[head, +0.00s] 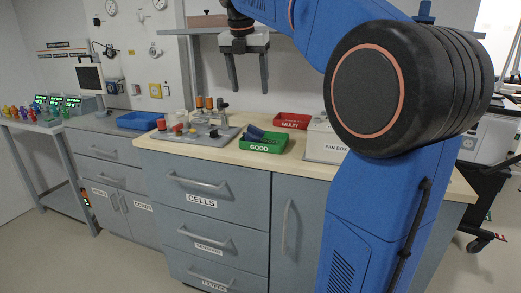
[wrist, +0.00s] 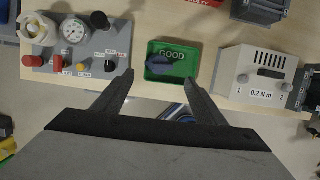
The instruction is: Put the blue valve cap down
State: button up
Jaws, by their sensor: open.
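A dark blue piece, which looks like the blue valve cap (head: 256,132), lies in the green tray marked GOOD (head: 260,148). It also shows in the wrist view (wrist: 172,63), inside the green tray (wrist: 186,52). Its exact shape is too small to tell. My gripper (head: 249,89) is open and empty, pointing down well above the counter behind the tray in the head view. In the wrist view my open fingers (wrist: 160,78) reach toward the tray's near side, with nothing between them.
A red FAULTY tray (head: 291,121) stands behind the green one. A white FAN BOX (head: 325,143) is to its right. A grey test board with gauge and knobs (wrist: 75,50) is to its left. A blue bin (head: 139,120) stands farther left.

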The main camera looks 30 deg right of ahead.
jog(key=s+a+f+m+t+y, duration=0.1)
jog(key=s+a+f+m, duration=0.3)
jog(key=s+f+m, duration=0.4)
jog(key=s+a+f+m, duration=0.4)
jog(key=s+f+m, duration=0.5)
jog(key=f, duration=0.5)
jog(key=s+a+f+m+t+y, duration=0.1)
jog(key=s+a+f+m, duration=0.3)
jog(key=s+f+m, duration=0.4)
jog(key=s+f, duration=0.3)
jog(key=shift+s+f+m+t+y, duration=0.3)
jog(key=shift+s+m, duration=0.05)
jog(key=shift+m, duration=0.05)
